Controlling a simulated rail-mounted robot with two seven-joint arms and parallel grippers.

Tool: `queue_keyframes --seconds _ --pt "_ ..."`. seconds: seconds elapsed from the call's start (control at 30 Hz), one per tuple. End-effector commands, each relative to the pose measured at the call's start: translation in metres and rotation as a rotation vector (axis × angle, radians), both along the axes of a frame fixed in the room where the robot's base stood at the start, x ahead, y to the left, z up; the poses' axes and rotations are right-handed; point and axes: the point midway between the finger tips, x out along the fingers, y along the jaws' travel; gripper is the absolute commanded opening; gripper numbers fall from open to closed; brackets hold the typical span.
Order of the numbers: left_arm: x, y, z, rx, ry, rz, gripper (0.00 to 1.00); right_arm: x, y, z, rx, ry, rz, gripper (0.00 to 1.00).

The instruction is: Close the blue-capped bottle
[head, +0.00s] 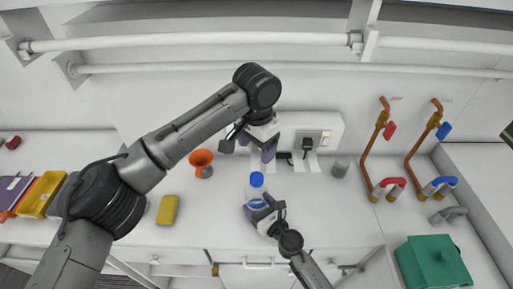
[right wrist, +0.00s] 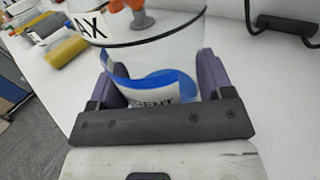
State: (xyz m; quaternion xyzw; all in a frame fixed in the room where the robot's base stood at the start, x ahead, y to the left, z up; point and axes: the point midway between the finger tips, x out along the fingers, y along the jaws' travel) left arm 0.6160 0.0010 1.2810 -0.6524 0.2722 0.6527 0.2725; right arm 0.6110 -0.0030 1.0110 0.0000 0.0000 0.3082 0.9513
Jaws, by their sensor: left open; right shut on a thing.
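The bottle (head: 256,192) stands on the white bench in the head view, with its blue cap (head: 256,179) at the top. I cannot tell whether the cap sits fully down. My right gripper (head: 262,209) is shut on the bottle body from the near side.
Pipes with red and blue handles and a green box (head: 433,262) are farther right.

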Motion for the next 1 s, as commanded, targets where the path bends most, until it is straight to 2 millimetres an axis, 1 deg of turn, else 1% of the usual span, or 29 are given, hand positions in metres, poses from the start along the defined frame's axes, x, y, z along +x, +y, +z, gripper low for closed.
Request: queue_keyframes --seconds 0.13,0.17,0.4,0.43,0.63,0.73,0.87,1.0 --pt "0.0 0.0 0.0 0.0 0.0 0.0 0.72 0.0 0.0 0.0 0.0 0.0 0.0 0.07" --pt "0.0 0.0 0.0 0.0 0.0 0.0 0.72 0.0 0.0 0.0 0.0 0.0 0.0 0.76" --pt "0.0 0.0 0.0 0.0 0.0 0.0 0.72 0.0 0.0 0.0 0.0 0.0 0.0 0.98" --pt "0.0 0.0 0.0 0.0 0.0 0.0 0.72 0.0 0.0 0.0 0.0 0.0 0.0 1.0" --pt "0.0 0.0 0.0 0.0 0.0 0.0 0.72 0.0 0.0 0.0 0.0 0.0 0.0 1.0" --pt "0.0 0.0 0.001 0.0 0.0 0.0 0.72 -0.003 -0.003 0.0 0.0 0.0 0.0 1.0" --pt "0.0 0.0 0.006 -0.001 -0.001 0.0 0.72 -0.016 -0.013 0.001 -0.003 0.0 -0.001 1.0" --pt "0.0 0.0 0.01 0.0 0.0 0.0 0.72 -0.039 -0.028 0.0 -0.003 0.001 0.0 1.0"
